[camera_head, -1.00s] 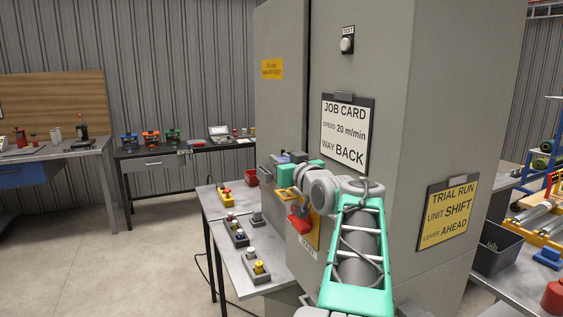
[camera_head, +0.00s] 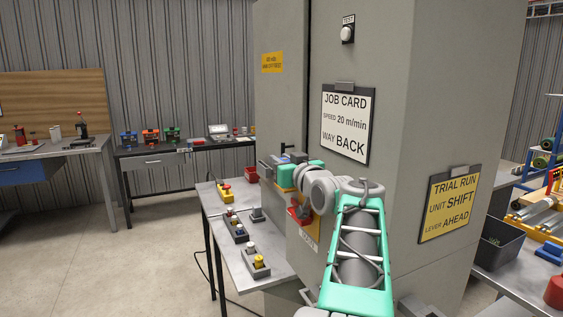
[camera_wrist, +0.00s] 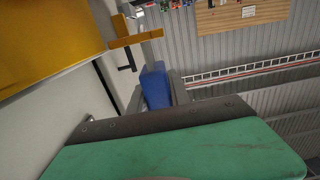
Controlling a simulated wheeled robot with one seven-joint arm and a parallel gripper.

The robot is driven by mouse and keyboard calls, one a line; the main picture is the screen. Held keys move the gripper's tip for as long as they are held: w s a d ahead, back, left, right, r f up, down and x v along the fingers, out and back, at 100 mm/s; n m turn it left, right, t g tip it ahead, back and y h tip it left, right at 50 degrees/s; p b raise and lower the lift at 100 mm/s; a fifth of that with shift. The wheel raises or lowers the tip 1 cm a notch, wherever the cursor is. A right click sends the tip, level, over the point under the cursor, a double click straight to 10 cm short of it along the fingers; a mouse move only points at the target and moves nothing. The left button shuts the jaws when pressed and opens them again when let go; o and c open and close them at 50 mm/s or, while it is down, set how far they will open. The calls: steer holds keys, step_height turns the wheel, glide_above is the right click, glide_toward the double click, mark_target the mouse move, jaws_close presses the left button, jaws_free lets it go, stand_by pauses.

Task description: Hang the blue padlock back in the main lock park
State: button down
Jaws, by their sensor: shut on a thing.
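My gripper (camera_head: 276,163) is beside the face of the tall grey cabinet. Its grey fingers point left, away from the green gripper body. It is shut on the blue padlock, which shows as a blue block (camera_wrist: 155,84) just beyond the dark finger mount in the wrist view. In the head view only a small blue patch (camera_head: 285,158) shows there. The padlock's shackle is hidden. In the wrist view a yellow bar (camera_wrist: 136,38) with a black pin stands out from the cabinet close to the padlock. I cannot tell whether they touch, or whether this is the main lock park.
A red handle (camera_head: 299,213) on a yellow plate sits on the cabinet below my wrist. A low bench (camera_head: 228,262) with several button boxes stands left of the cabinet. A job card (camera_head: 345,125) hangs above my arm. The floor at left is clear.

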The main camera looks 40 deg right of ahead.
steer(key=shift+f+b, duration=1.25)
steer(key=shift+f, duration=0.05)
steer(key=c, duration=1.1)
jaws_free()
steer(key=shift+s, duration=0.1)
steer(key=b+v, duration=0.1)
steer(key=v, duration=0.6)
steer(key=shift+s+a+b, duration=0.2)
steer(key=shift+s+b, duration=0.1)
steer(key=shift+b, duration=0.05)
